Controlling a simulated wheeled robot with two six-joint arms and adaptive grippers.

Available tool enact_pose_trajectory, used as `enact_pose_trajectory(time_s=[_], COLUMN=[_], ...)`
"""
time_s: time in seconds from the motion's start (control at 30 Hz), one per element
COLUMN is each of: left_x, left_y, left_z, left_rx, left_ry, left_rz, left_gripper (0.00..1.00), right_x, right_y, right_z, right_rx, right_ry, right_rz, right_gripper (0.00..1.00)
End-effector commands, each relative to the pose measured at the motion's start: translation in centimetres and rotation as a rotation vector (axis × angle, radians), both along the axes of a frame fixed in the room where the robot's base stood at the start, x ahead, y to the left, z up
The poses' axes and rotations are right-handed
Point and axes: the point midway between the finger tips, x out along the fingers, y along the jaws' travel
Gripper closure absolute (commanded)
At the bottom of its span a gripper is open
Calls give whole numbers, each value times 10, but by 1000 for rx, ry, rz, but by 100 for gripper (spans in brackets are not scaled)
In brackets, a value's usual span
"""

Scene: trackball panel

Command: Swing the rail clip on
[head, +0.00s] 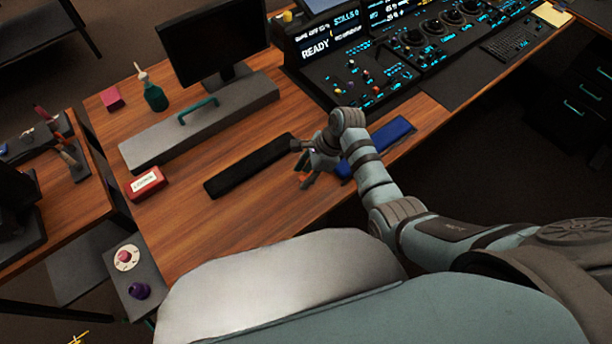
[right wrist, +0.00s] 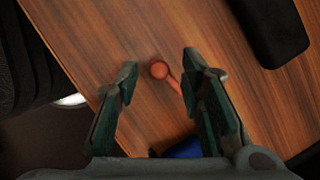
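A small orange-red piece with a round head and a thin stem (right wrist: 160,70) lies on the wooden desk. I cannot tell whether it is the rail clip. A bit of orange (head: 306,181) also shows in the head view, beside my right gripper (head: 305,158). In the right wrist view my right gripper (right wrist: 163,88) is open, its two dark green fingers apart. The round head shows between the fingers, and the stem runs toward the right finger. Nothing is visibly held. My left gripper is out of view.
A black wrist pad (head: 250,165) lies left of my right gripper, a blue pad (head: 378,146) right of it. Behind are a grey bar with teal handle (head: 200,118), a monitor (head: 212,42) and a lit console (head: 360,70). A red box (head: 146,184) sits left.

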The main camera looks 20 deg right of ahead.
Motion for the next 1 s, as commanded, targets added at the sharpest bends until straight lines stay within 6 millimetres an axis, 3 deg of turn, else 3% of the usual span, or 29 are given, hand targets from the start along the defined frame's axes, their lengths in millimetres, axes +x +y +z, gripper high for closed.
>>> enact_pose_trajectory(time_s=[0.23,0.47,1.0], left_x=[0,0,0], left_y=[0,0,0], left_z=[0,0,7], left_rx=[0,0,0], left_ry=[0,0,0], left_rz=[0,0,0], left_gripper=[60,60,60], right_x=[0,0,-3], right_y=[1,1,-6], right_z=[-1,-1,1], right_rx=[0,0,-3], right_ry=[0,0,1], right_rz=[1,0,24], right_gripper=[64,100,100])
